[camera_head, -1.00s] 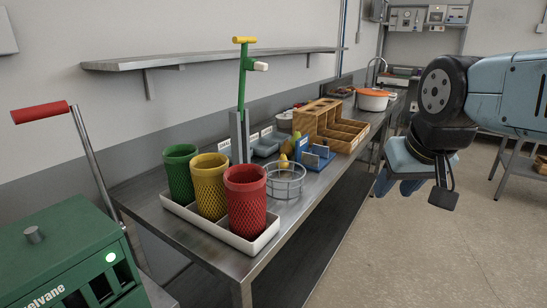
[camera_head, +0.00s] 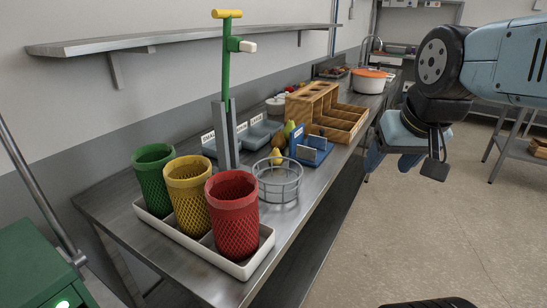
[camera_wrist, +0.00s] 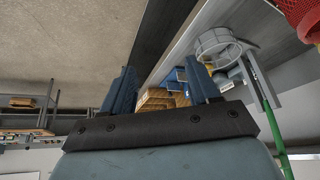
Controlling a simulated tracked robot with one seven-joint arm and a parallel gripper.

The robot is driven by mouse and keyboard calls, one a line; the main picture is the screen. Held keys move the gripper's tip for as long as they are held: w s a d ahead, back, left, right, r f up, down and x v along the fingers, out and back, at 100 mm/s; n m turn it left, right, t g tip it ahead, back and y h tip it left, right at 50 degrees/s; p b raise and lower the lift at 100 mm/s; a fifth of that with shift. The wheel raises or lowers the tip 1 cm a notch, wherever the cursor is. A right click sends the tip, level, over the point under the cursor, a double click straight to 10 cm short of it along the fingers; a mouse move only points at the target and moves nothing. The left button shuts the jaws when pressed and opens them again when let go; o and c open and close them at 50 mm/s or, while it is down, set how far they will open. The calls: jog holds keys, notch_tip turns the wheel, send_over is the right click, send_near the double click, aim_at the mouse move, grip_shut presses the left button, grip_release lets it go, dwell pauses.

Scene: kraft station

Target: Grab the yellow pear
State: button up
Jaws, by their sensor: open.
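A yellow pear-like fruit (camera_head: 277,157) shows at the wire basket (camera_head: 279,182) on the steel bench; I cannot tell whether it is inside or just behind the wires. A greener pear-shaped fruit (camera_head: 289,129) stands farther back, beside the wooden organizer. My gripper (camera_head: 392,160) hangs at the right, off the bench's front edge and well apart from the fruit. In the wrist view my gripper (camera_wrist: 160,72) has its blue fingers spread with nothing between them. The basket also shows there (camera_wrist: 216,44), but I cannot make out the pear.
Green (camera_head: 154,178), yellow (camera_head: 189,196) and red (camera_head: 232,210) mesh cups stand in a white tray (camera_head: 245,268) in front. A blue rack (camera_head: 312,148) and wooden organizer (camera_head: 340,125) lie beyond.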

jog(key=shift+o, duration=0.3)
jog(key=w+a+f+m+g+y, duration=0.2)
jog(key=w+a+f+m+y, duration=0.2)
jog(key=w, duration=0.4)
jog(key=shift+w+a+m+g, duration=0.3)
jog(key=shift+a+m, duration=0.5)
jog(key=shift+a, duration=0.35)
jog(key=m+t+y, duration=0.5)
jog(key=m+y, duration=0.3)
jog(key=m, duration=1.1)
send_near(278, 150)
jog(key=x, duration=0.9)
jog(key=c, duration=1.1)
